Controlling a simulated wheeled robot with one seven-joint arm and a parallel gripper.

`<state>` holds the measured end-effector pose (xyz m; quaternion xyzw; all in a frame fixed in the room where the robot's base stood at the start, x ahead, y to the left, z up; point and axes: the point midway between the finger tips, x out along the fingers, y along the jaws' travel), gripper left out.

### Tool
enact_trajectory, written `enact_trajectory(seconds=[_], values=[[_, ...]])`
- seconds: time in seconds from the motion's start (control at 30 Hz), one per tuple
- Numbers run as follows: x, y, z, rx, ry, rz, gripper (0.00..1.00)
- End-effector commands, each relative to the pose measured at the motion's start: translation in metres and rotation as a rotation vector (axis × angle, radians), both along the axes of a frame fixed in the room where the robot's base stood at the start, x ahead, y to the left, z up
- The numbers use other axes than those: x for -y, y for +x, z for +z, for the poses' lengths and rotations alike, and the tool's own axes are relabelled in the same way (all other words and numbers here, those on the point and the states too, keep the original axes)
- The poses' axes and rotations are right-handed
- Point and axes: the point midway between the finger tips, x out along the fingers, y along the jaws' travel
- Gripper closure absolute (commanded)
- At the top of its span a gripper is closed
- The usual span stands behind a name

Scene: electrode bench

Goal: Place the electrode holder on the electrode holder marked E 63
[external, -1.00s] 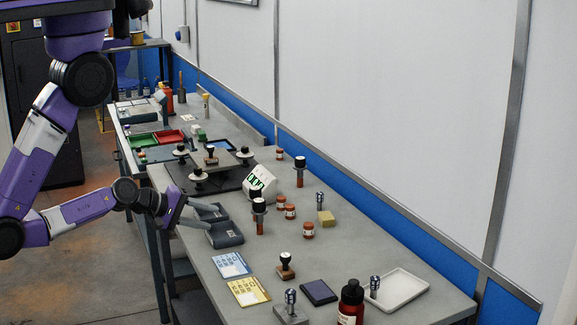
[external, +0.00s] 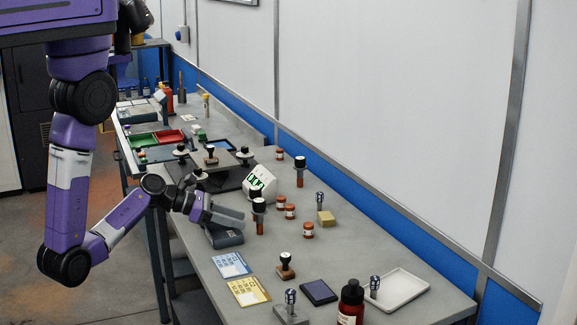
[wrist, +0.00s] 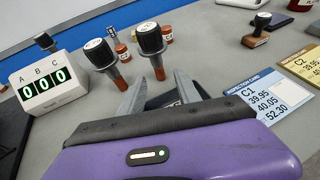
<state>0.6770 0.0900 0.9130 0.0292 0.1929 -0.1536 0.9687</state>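Two black-capped holders with copper-brown shafts stand upright close together. In the wrist view one is at left (wrist: 103,57) and one at right (wrist: 151,44); their cap markings are too small to read. In the external view they overlap, the front one (external: 259,217) partly hiding the other (external: 255,195). A third similar holder (external: 299,172) stands nearer the wall; its cap also shows in the wrist view (wrist: 44,41). I cannot tell which is E 63. My gripper (external: 240,219) is open and empty, fingers apart in the wrist view (wrist: 162,88), short of the two holders.
A white counter reading 000 (wrist: 47,83) stands left of the holders. Small brown jars (external: 308,230) stand behind them. A dark grey block (external: 224,236) lies under my gripper. Inspection cards (external: 231,265) and a stamp (external: 285,268) are toward the front.

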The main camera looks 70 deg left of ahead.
Motion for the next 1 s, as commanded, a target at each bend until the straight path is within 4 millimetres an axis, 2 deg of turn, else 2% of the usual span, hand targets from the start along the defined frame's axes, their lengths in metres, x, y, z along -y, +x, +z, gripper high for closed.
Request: enact_trajectory(seconds=[0.53, 0.63, 0.87, 1.0], values=[[0.017, 0.059, -0.021, 0.000, 0.001, -0.002, 0.60], [0.019, 0.065, -0.024, 0.001, 0.003, -0.001, 0.60], [0.020, 0.066, -0.025, 0.001, 0.003, 0.000, 0.60], [0.019, 0.066, -0.025, 0.001, 0.002, 0.000, 0.84]])
